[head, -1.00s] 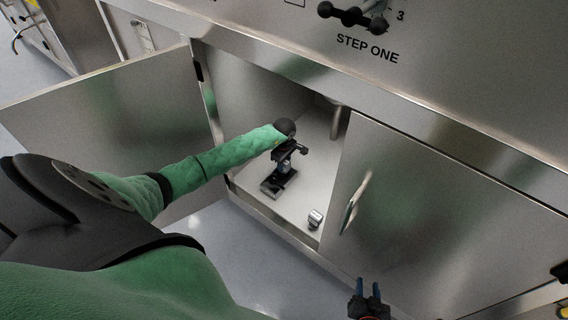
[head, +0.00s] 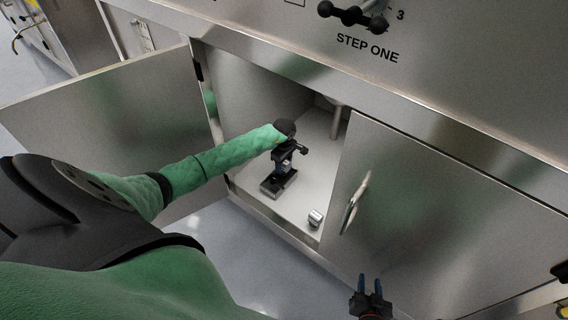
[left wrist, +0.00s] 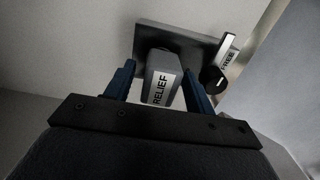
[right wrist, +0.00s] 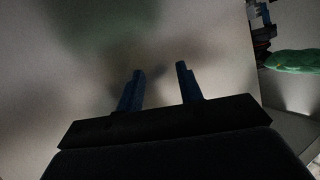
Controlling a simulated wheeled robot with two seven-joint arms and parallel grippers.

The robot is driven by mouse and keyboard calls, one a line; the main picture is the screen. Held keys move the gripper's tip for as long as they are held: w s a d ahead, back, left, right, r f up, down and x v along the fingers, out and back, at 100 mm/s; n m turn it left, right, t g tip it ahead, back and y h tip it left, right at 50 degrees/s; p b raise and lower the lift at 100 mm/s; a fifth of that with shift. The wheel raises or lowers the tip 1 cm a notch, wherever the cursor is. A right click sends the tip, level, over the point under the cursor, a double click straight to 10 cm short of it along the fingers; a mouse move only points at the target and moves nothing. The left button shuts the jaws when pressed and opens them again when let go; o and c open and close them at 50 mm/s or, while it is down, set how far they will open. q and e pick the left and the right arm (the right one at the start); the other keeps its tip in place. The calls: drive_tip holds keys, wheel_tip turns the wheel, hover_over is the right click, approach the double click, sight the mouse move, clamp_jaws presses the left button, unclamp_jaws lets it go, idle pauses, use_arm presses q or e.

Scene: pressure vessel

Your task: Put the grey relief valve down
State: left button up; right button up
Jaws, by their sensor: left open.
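The grey relief valve (left wrist: 160,80), a block with a white RELIEF label, sits between the two spread blue fingers of my left gripper (left wrist: 158,72) in the left wrist view. A dark plate (left wrist: 185,42) lies behind it. In the head view my left gripper (head: 284,163) is inside the open cabinet, low over a dark base (head: 278,186) on the cabinet floor; the valve is mostly hidden there. Whether the fingers touch the valve I cannot tell. My right gripper (head: 371,287) is open and empty in front of the right cabinet door; its spread fingers show in the right wrist view (right wrist: 159,83).
A small silver part (head: 316,217) lies on the cabinet floor (head: 304,190) near the front edge. The left door (head: 110,105) stands open; the right door (head: 430,210) has a handle.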

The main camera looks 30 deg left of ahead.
use_arm(q)
drive_tip(key=shift+r, duration=0.15)
wheel_tip(320, 180, up, 2)
drive_tip(key=shift+r+p, duration=0.15)
drive_tip(key=shift+p, duration=0.6)
use_arm(e)
drive_tip(key=s+d+f+g+h, duration=0.1)
drive_tip(key=s+f+g, duration=0.5)
drive_tip(key=s+f, duration=0.65)
use_arm(q)
wheel_tip(320, 180, up, 10)
drive_tip(key=p, duration=0.4)
drive_tip(key=shift+f+p, duration=0.2)
drive_tip(key=shift+p, duration=0.15)
use_arm(e)
drive_tip(key=r, duration=0.1)
drive_tip(key=w+r, duration=0.1)
drive_tip(key=r, duration=0.2)
drive_tip(key=shift+w, duration=0.4)
drive_tip(key=shift+f, duration=0.1)
